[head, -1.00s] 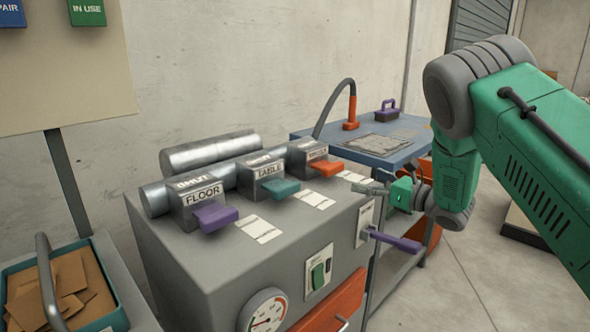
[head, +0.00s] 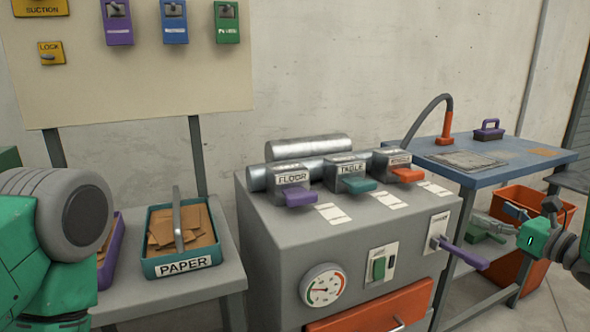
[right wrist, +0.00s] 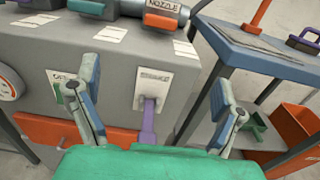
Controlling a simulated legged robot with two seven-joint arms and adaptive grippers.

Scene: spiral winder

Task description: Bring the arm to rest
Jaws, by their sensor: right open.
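My right gripper (head: 500,219) is at the right of the head view, beside the grey cabinet's right end. It is open and empty. In the right wrist view its two blue-padded fingers (right wrist: 156,80) stand wide apart. A purple lever (head: 464,252) on the cabinet's front lies left of and below the gripper in the head view. In the right wrist view the lever (right wrist: 149,120) appears between the fingers, and I see no contact. Part of my left arm (head: 60,225) shows at the left edge; its gripper is out of view.
The grey cabinet (head: 290,240) carries purple, teal and orange paddles, a gauge (head: 323,290) and a green switch (head: 379,268). A PAPER bin (head: 183,267) stands left. A blue table (head: 540,158) and an orange bin (head: 535,270) are on the right.

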